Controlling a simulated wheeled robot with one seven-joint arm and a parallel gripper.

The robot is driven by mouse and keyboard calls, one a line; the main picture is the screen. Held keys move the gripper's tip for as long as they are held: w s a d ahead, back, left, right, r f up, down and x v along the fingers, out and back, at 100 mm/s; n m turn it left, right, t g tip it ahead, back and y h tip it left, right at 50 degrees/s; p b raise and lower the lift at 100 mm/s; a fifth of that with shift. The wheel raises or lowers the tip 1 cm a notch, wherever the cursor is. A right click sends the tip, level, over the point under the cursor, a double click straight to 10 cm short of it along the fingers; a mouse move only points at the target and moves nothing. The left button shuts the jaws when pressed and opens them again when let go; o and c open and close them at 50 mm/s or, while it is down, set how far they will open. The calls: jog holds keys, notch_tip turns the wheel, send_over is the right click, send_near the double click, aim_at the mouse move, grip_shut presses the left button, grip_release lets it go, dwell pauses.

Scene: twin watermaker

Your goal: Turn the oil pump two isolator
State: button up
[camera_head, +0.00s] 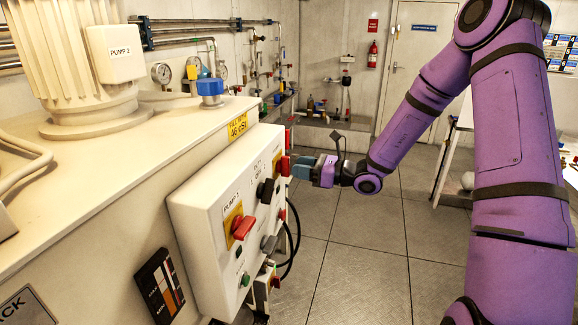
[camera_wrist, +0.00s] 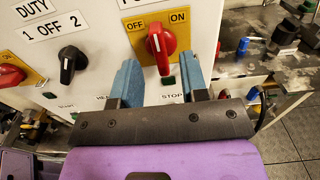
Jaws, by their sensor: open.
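The oil pump two isolator (camera_wrist: 160,46) is a red rotary handle on a yellow plate marked OFF and ON. In the wrist view its grip runs nearly upright, with a pale mark near its upper part. In the head view it (camera_head: 284,165) shows at the far end of the panel, partly hidden by my gripper (camera_head: 299,167). My gripper (camera_wrist: 159,76) is open, with one blue finger to each side of the handle's lower part. A gap shows between the handle and each finger, so they look apart.
The white control panel (camera_head: 205,210) also carries the red pump 1 isolator (camera_head: 243,227) and the black duty selector (camera_wrist: 72,60), left of my fingers in the wrist view. Black cables (camera_head: 291,245) loop beside the panel. The floor (camera_head: 360,270) to the right is clear.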

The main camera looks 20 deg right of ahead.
aim_at(289, 165)
jog(key=shift+x, duration=1.9)
jog(key=shift+c, duration=0.2)
grip_shut()
